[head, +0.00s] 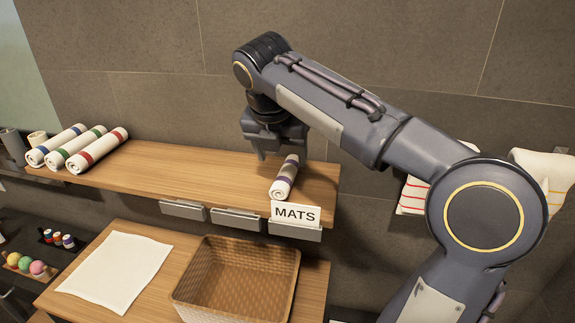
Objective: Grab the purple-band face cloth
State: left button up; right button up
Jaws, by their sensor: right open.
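The purple-band face cloth (281,188) is a white roll with a purple band, lying on the right part of the wooden shelf behind the MATS sign. My right gripper (277,155) is open and points down over the far end of the cloth. One finger shows to the left of the roll; the other is hard to make out, so I cannot tell whether the fingers are around it or touching it. My left gripper is not in view.
Several rolled cloths with blue, green and red bands (98,150) lie on the shelf's left end. The MATS sign (296,213) stands at the shelf's front edge (150,190). Below are an empty wicker basket (285,270) and a white mat (115,270). The shelf's middle is clear.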

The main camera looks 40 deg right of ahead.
aim_at(284, 176)
jog(key=shift+w+d+f, duration=0.1)
jog(key=shift+d+f, duration=0.05)
jog(key=shift+f, duration=1.2)
jog(key=b+x, duration=0.3)
jog(key=x, duration=0.2)
jog(key=shift+a, duration=0.2)
jog(key=shift+r, duration=0.1)
jog(key=c, duration=1.1)
jog(key=shift+o, duration=0.2)
